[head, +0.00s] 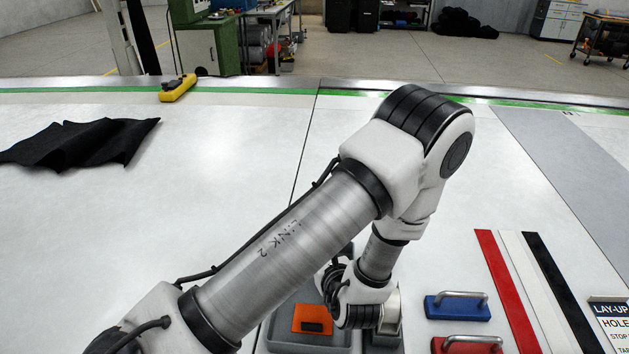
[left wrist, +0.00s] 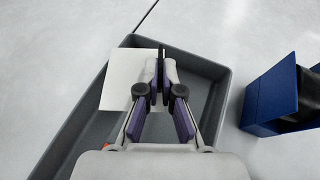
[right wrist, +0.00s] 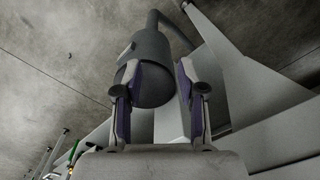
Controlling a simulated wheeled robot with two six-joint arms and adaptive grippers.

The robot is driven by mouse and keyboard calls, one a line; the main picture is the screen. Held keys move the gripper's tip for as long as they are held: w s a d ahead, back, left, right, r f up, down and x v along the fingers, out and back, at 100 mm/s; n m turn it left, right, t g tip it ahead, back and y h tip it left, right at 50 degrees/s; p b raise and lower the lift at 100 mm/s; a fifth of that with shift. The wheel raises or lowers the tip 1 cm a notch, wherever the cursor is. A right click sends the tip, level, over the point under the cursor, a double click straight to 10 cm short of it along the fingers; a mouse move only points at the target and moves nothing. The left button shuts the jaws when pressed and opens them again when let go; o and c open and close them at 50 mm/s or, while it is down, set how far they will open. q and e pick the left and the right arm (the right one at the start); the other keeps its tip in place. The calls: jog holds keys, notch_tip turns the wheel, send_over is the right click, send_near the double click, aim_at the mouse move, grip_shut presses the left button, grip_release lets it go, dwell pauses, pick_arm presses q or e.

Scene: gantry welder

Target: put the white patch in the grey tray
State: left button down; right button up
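In the left wrist view the grey tray (left wrist: 88,133) lies under my left gripper (left wrist: 161,72). The white patch (left wrist: 128,75) is at the fingers, to their left. It covers part of the tray's upper left rim, so it looks held above the tray. The fingers are close together around a thin dark upright strip, seemingly the patch's tab. Part of the patch is hidden behind the fingers. My right gripper (right wrist: 160,72) is open and empty, away from the table. Neither gripper's fingers show clearly in the head view.
A blue bin (left wrist: 270,98) with dark contents stands right of the tray. In the head view an orange patch (head: 312,319) lies on a grey surface, near blue (head: 457,306) and red (head: 467,345) handled blocks. Black cloth (head: 80,143) lies left. A grey cylinder (right wrist: 152,72) is beyond my right fingers.

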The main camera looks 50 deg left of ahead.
pick_arm(q)
notch_tip(320, 180, down, 6)
jog(key=shift+a+r+p, duration=0.1)
jog(key=shift+a+p, duration=0.05)
jog(key=shift+p, duration=0.25)
jog(key=shift+d, duration=0.2)
jog(key=c, duration=1.3)
grip_release()
jog(key=shift+a, duration=0.1)
